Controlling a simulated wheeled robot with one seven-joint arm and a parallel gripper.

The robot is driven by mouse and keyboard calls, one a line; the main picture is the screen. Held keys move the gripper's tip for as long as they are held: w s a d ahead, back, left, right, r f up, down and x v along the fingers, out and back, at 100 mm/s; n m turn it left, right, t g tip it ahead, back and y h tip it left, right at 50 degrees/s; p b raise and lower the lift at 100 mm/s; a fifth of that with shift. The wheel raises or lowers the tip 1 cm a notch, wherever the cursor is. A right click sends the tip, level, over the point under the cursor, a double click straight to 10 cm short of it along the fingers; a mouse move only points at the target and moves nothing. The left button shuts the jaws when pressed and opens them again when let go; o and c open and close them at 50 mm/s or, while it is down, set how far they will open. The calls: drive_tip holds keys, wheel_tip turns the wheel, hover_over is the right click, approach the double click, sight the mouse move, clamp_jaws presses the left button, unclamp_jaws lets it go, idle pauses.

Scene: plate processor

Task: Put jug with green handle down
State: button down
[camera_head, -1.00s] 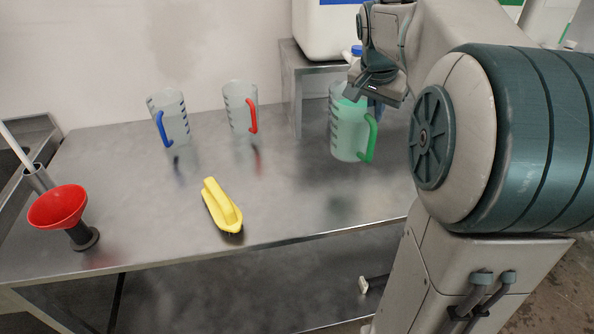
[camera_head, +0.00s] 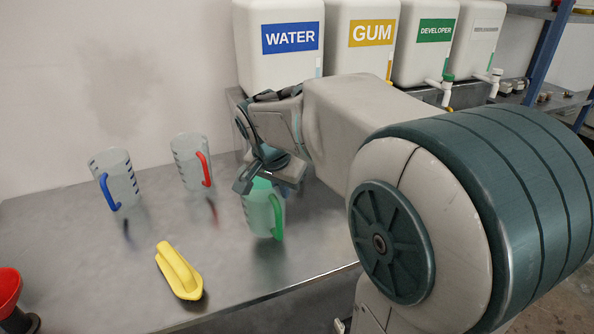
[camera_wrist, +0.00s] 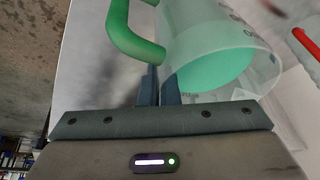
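The jug with green handle (camera_head: 259,212) is clear and holds green liquid. It is upright over the steel table, below my gripper (camera_head: 262,178) in the head view. In the wrist view, the fingers of my gripper (camera_wrist: 161,88) are close together on the jug's wall near the rim, beside the green handle (camera_wrist: 128,38). The jug's mouth and green liquid (camera_wrist: 210,60) face the wrist camera. The jug's base is close to the table top; I cannot tell whether it touches. The gripper hides part of the rim in the head view.
Table around the held jug is clear.

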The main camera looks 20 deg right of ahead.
drive_tip(key=shift+s+a+f, duration=0.1)
drive_tip(key=shift+a+f, duration=0.15)
drive_tip(key=shift+a, duration=0.15)
drive_tip(key=shift+f, duration=1.95)
drive_tip(key=c, duration=2.1)
unclamp_jaws()
drive_tip(key=shift+f, duration=0.15)
drive_tip(key=o, duration=0.5)
drive_tip(key=shift+c, duration=0.2)
